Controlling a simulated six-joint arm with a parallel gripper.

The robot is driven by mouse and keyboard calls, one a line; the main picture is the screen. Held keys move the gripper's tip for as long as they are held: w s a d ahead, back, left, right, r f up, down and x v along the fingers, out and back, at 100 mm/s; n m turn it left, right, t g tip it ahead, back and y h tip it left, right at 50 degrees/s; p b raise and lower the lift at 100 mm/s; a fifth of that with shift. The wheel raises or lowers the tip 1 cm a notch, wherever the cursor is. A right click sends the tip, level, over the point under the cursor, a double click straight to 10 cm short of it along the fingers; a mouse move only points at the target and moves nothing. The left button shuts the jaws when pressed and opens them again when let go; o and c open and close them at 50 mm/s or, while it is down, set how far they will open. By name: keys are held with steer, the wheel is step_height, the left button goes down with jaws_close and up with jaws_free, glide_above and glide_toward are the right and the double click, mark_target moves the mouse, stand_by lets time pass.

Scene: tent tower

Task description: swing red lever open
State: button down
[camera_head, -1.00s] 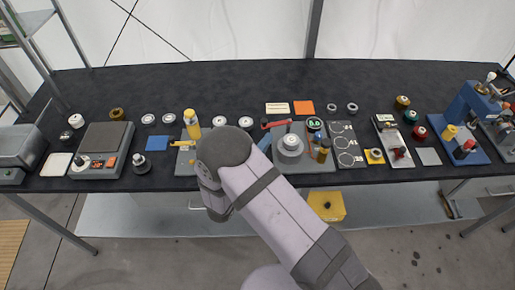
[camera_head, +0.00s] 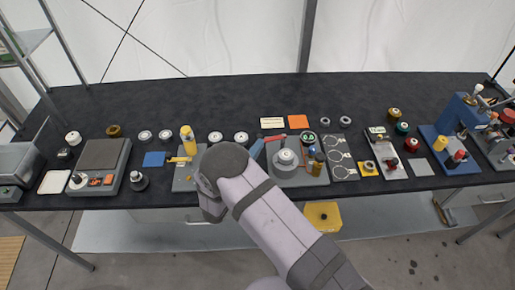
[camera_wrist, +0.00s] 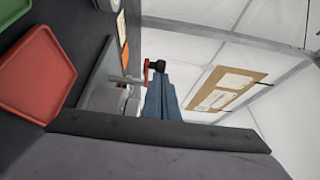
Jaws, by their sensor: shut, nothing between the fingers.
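The red lever (camera_head: 275,138) lies near level at the back left of a grey fixture plate (camera_head: 318,181), behind a white round part (camera_head: 286,157). It also shows in the wrist view (camera_wrist: 146,70), seen almost end-on, with a black end beside it. My gripper (camera_head: 257,147) has blue fingers and is shut and empty. Its fingertips are just left of the lever's left end in the head view. In the wrist view the fingers (camera_wrist: 163,98) end close to the lever's black end. I cannot tell whether they touch. My arm hides part of the plate's front left.
A yellow bottle (camera_head: 187,140) stands to the left of my arm. Small bottles (camera_head: 318,163) stand at the plate's right side. A cream card (camera_head: 272,123) and an orange card (camera_head: 298,121) lie behind the lever. The back strip of the black table is clear.

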steer(key=w+b, duration=0.1)
steer(key=b, duration=0.1)
steer(key=w+a+b, duration=0.1)
steer(key=b, duration=0.1)
steer(key=shift+w+a, duration=0.2)
steer(key=shift+w, duration=0.2)
steer(key=b+v, duration=0.5)
steer(key=v, duration=0.8)
steer(key=shift+a, duration=0.15)
steer(key=shift+w, duration=0.1)
